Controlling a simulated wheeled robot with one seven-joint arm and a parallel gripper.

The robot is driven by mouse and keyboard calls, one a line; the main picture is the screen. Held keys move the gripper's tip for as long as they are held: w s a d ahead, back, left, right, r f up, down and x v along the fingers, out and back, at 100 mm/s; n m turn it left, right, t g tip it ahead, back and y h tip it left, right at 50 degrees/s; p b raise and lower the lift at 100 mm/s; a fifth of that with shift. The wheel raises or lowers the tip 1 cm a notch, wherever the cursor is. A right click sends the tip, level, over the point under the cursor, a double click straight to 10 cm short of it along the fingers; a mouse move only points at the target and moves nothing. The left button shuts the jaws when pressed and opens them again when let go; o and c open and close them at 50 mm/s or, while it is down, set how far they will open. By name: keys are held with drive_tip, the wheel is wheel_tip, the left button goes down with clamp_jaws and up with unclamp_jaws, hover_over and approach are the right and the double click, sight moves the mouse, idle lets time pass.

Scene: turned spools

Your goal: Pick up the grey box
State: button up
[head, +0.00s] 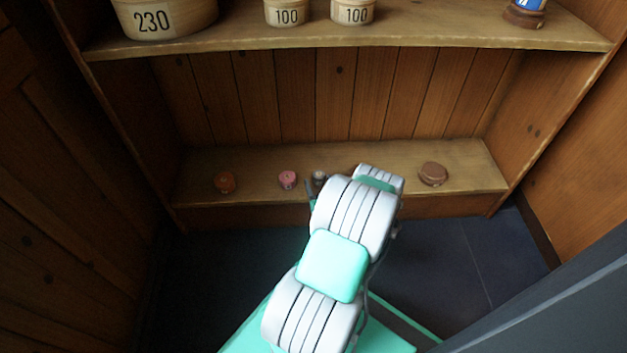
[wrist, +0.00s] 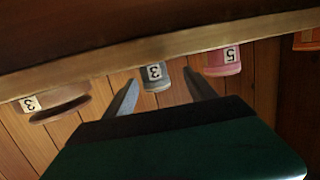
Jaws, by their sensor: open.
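The grey box (wrist: 157,84) is a small grey round container with a white label reading 3. It stands on the lower shelf and appears upside down in the wrist view. In the head view the grey box (head: 319,177) shows just left of my arm, partly covered. My gripper (wrist: 160,77) is open, its two dark fingers pointing toward the shelf. The grey box appears in the gap between the fingertips, with no contact visible. How deep it lies between them I cannot tell. In the head view my arm hides most of the gripper.
A pink container (head: 288,179) labelled 5 stands close beside the grey one. An orange container (head: 225,182) is farther left. A brown container (head: 433,173) stands at right on the lower shelf (head: 470,157). The upper shelf (head: 430,33) holds larger containers. Wooden walls close both sides.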

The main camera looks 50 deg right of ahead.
sight(317, 172)
drive_tip(key=b+x, duration=0.1)
drive_tip(key=x, duration=0.2)
drive_tip(key=b+x, duration=0.1)
drive_tip(key=x, duration=0.1)
drive_tip(key=shift+d+f+b, duration=0.25)
drive_tip(key=shift+d+b, duration=0.1)
drive_tip(key=shift+d, duration=0.15)
drive_tip(key=shift+w+d+r, duration=0.1)
drive_tip(key=shift+w+d, duration=0.1)
drive_tip(key=shift+d, duration=0.05)
drive_tip(key=shift+c, duration=0.5)
clamp_jaws()
drive_tip(key=shift+r, duration=0.15)
